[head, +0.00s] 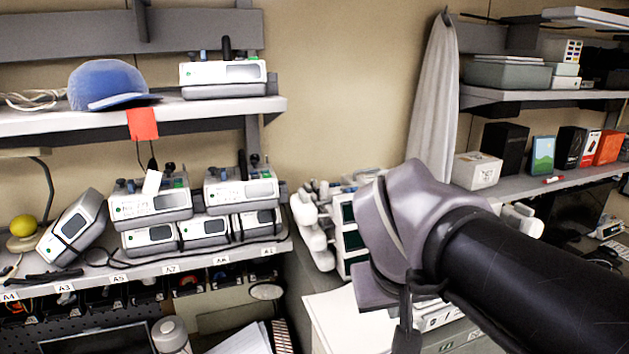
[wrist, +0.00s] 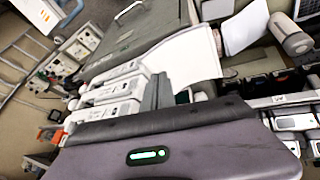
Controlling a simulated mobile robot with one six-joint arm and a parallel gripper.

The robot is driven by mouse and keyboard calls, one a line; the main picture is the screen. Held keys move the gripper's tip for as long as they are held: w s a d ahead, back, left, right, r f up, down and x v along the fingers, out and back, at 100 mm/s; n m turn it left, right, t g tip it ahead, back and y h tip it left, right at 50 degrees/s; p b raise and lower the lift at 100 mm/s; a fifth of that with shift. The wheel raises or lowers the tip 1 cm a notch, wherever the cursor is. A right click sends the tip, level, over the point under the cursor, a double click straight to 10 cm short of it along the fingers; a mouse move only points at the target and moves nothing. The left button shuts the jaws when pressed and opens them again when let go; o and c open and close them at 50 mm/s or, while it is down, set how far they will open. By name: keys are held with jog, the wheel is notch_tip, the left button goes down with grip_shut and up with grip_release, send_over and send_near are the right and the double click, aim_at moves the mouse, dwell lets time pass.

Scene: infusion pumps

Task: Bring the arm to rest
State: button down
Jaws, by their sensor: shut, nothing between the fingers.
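My arm reaches in from the right edge of the head view, with a dark sleeve-like link and a grey-purple joint (head: 405,215). The arm stands in front of the room's corner, apart from the left shelves. In the wrist view, the grey-purple body with a green light fills the bottom. My gripper (wrist: 160,92) shows as narrow dark fingers above that body, close together and shut, with nothing held. White devices and a grey cabinet top lie behind the fingers. In the head view, the arm hides part of the counter.
Several infusion pumps (head: 150,202) stand on the left labelled shelf (head: 190,262). One more pump (head: 222,72) and a blue cap (head: 105,84) are on the shelf above. A white cloth (head: 433,95) hangs in the corner. Boxes (head: 505,148) fill the right shelf. Open wall lies between the shelves.

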jog(key=s+a+f+m+y+b, duration=0.1)
jog(key=s+f+b, duration=0.3)
jog(key=f+b, duration=0.4)
jog(key=s+a+f+m+y+b, duration=0.1)
jog(key=s+f+b, duration=0.4)
jog(key=f, duration=1.1)
jog(key=s+a+f+m+y+b, duration=0.1)
jog(key=s+f+m+y+b, duration=0.1)
jog(key=f+b, duration=0.9)
jog(key=shift+s+f+m, duration=0.5)
jog(key=shift+s+f, duration=0.3)
jog(key=shift+s, duration=0.45)
jog(key=shift+a, duration=0.15)
